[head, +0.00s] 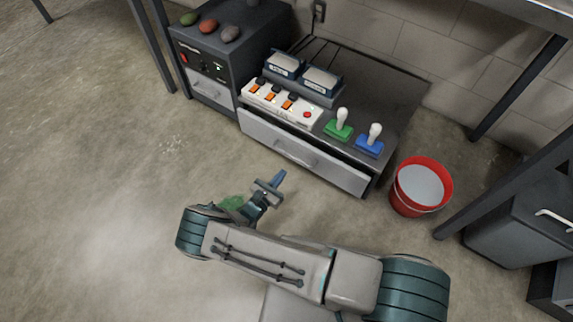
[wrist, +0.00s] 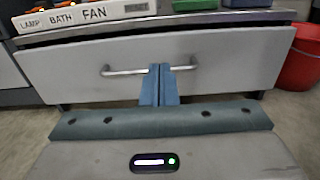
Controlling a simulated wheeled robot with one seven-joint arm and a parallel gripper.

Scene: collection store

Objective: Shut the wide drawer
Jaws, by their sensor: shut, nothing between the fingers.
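The wide drawer (head: 325,168) has a pale grey front and sits low in the dark cabinet under the switch panel. It stands a little open, with a dark gap behind its top edge. In the wrist view its front (wrist: 90,72) fills the upper middle. Its bar handle (wrist: 120,72) runs level across the centre, partly hidden by my fingers. My gripper (head: 281,174) is shut and empty, pointing at the drawer front near the handle. In the wrist view the blue fingertips (wrist: 160,68) are together over the handle's middle; I cannot tell whether they touch it.
A red bucket (head: 408,203) stands right of the cabinet. A white switch panel (head: 282,103), a green joystick (head: 338,131) and a blue joystick (head: 370,147) sit on top. A smaller dark unit (head: 222,65) adjoins at left. The floor at left is clear.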

